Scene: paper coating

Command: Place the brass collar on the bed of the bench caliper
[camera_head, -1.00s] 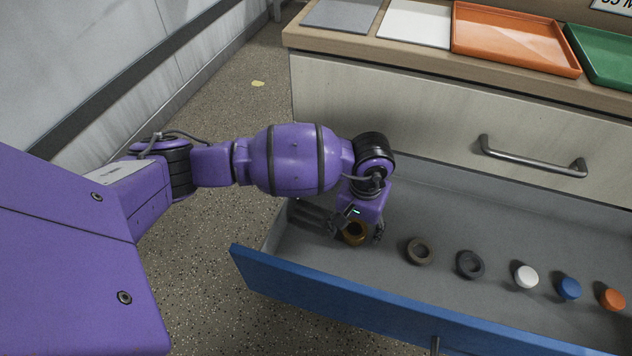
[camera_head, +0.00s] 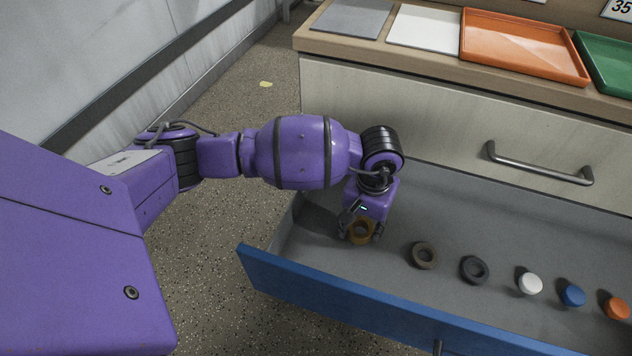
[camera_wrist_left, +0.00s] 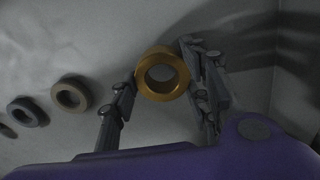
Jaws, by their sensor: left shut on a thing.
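The brass collar (camera_head: 361,231) is a golden ring at the left end of the open drawer. My left gripper (camera_head: 360,233) is shut on it, with one finger on each side. In the left wrist view the collar (camera_wrist_left: 162,74) sits between the fingertips (camera_wrist_left: 160,80), its hole facing the camera. I cannot tell whether it still touches the drawer floor. The bench caliper is not in view. My right gripper is not in view.
The blue-fronted drawer (camera_head: 330,294) also holds a brown ring (camera_head: 424,255), a dark grey ring (camera_head: 474,269), and white (camera_head: 530,283), blue (camera_head: 573,295) and orange (camera_head: 616,307) caps. The counter above bears an orange tray (camera_head: 530,50) and a green tray (camera_head: 612,72).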

